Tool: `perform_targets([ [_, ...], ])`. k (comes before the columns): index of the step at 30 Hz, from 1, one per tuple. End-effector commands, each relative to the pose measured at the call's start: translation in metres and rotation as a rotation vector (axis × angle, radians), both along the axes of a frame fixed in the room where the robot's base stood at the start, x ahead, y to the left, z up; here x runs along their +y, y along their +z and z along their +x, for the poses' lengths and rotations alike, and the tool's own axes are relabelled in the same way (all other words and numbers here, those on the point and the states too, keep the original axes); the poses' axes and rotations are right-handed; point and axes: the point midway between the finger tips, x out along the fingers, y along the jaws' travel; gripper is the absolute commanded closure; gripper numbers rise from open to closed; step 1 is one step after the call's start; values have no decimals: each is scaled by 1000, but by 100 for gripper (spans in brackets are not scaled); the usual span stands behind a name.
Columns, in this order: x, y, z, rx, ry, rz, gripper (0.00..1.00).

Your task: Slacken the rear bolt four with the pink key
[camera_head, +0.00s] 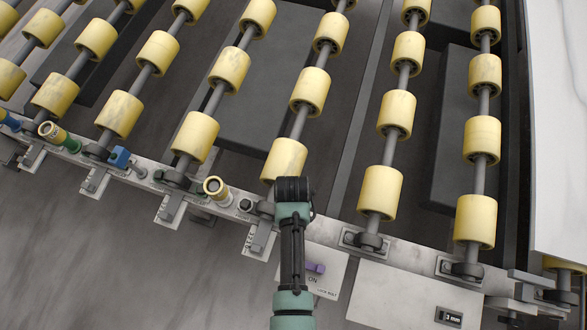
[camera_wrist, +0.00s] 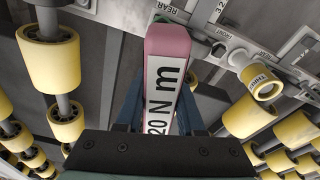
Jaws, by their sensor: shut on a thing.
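My gripper (camera_wrist: 165,118) is shut on the pink key (camera_wrist: 168,42), which has a pink end and a white face reading "20 N m". In the head view my gripper (camera_head: 293,192) is over the pale rail (camera_head: 240,204), and it hides the key there. In the wrist view the rail (camera_wrist: 215,28) carries "REAR" and "FRONT" labels, with a round bolt head (camera_wrist: 238,58) right of the key's end. I cannot tell which bolt is rear bolt four, or whether the key touches one.
Yellow rollers (camera_head: 380,192) on slanting shafts fill the area beyond the rail. Along it stand a yellow-ended tube (camera_head: 216,190), a blue piece (camera_head: 120,157) and a green-bodied piece (camera_head: 52,132). A white slab (camera_head: 560,130) bounds the right.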

Motion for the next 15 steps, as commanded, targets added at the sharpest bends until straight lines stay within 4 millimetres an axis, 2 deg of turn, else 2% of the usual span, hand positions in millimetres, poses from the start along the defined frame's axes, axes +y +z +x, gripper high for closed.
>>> perform_targets([
  [7,0,2,1,-2,0,0,100],
  [15,0,-16,1,-1,0,0,100],
])
